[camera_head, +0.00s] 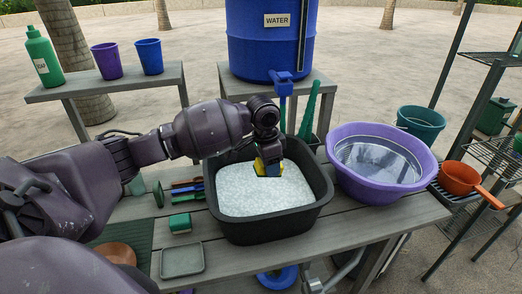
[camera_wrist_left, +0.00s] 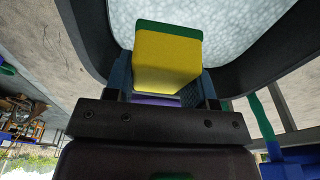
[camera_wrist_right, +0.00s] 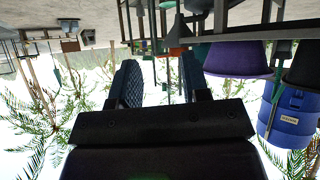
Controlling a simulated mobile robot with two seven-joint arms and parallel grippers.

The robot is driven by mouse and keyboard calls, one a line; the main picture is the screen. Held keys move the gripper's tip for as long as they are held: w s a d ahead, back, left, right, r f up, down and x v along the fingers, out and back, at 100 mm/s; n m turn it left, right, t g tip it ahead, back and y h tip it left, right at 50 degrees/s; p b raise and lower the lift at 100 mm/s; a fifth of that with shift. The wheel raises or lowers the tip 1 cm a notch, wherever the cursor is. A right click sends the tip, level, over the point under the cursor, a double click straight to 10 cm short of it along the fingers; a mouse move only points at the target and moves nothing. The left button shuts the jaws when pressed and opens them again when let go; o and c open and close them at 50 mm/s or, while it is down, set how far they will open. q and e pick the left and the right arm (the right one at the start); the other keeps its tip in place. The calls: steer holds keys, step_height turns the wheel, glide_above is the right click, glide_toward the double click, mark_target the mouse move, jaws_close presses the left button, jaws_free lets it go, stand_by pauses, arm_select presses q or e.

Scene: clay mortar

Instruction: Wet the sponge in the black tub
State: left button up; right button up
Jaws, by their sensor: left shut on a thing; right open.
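The black tub (camera_head: 268,230) stands on the bench in the middle of the head view, filled with white, foamy-looking contents (camera_head: 260,203). My left gripper (camera_head: 269,158) reaches into the tub from above, near its back side. It is shut on the yellow sponge (camera_head: 259,168). In the left wrist view the yellow sponge (camera_wrist_left: 167,60) has a green layer at its far end and sits between the fingers, over the white surface. I cannot tell whether it touches the foam. My right gripper (camera_wrist_right: 160,82) is open and empty, seen only in the right wrist view, away from the tub.
A purple basin (camera_head: 350,180) stands right of the tub, with an orange pot (camera_head: 459,179) beyond it. A blue water barrel (camera_head: 260,45) with a tap is behind. A small green-topped block (camera_head: 180,223) and a grey tray (camera_head: 182,260) lie left of the tub.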

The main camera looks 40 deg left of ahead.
arm_select(q)
steer(key=a+f+b, duration=0.1)
steer(key=f+b, duration=0.2)
steer(key=f, duration=0.2)
steer(key=f+b, duration=0.3)
steer(key=f, duration=0.2)
steer(key=w+a+f+b, duration=0.1)
steer(key=f+b, duration=0.3)
steer(key=shift+a+f, duration=0.3)
steer(key=shift+f, duration=0.1)
steer(key=shift+f+m+b, duration=0.3)
steer(key=shift+f+b, duration=0.15)
steer(key=shift+f, duration=0.45)
arm_select(e)
step_height(320, 180, down, 9)
steer(key=g, duration=0.1)
steer(key=shift+w+a+r, duration=0.15)
steer(key=shift+w+a, duration=0.05)
steer(key=shift+a, duration=0.1)
